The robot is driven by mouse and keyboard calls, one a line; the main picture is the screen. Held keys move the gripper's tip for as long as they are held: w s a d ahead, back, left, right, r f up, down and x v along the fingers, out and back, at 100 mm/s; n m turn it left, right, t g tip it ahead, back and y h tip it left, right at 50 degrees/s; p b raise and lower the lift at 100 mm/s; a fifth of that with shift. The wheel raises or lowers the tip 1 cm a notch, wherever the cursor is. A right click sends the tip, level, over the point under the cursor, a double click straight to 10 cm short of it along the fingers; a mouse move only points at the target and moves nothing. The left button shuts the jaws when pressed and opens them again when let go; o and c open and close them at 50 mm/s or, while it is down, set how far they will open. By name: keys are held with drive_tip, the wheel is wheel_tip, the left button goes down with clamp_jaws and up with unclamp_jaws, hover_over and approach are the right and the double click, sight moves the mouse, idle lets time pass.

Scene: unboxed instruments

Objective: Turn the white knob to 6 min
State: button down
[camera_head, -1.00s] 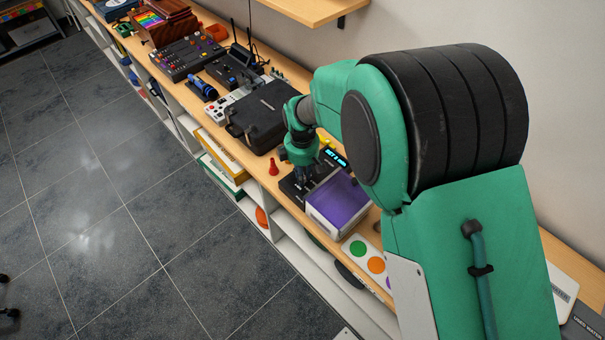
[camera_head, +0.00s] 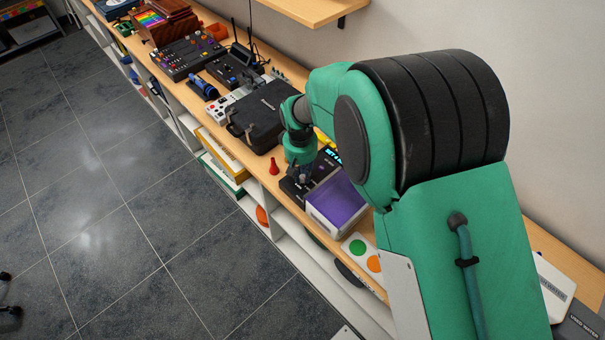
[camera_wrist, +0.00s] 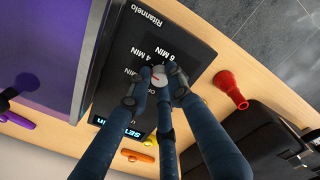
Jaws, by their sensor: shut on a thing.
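The white knob (camera_wrist: 158,76) sits on the front panel of a black device (camera_wrist: 187,54) in the wrist view. A small red mark shows on the knob. The panel carries the labels "6 MIN", "4 MIN", another "MIN" and "OFF" around it. A lit cyan display (camera_wrist: 118,124) begins with "SET"; its number is hard to read. My gripper (camera_wrist: 155,86) has its fingertips on both sides of the knob and is shut on it. In the head view my gripper (camera_head: 303,173) is low over the device (camera_head: 291,188), and the knob is hidden.
A purple-topped box (camera_head: 338,203) stands close against the device. A red pawn-like piece (camera_head: 273,166) and a black case (camera_head: 262,112) are on its other side. The counter's front edge is near. Coloured small items lie behind the device.

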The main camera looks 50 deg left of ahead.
sight(301, 176)
drive_tip(key=m, duration=0.6)
drive_tip(key=shift+a, duration=0.1)
drive_tip(key=m, duration=0.7)
idle(0.4)
drive_tip(key=c, duration=1.6)
unclamp_jaws()
drive_tip(key=r, duration=1.2)
drive_tip(key=shift+a, duration=0.2)
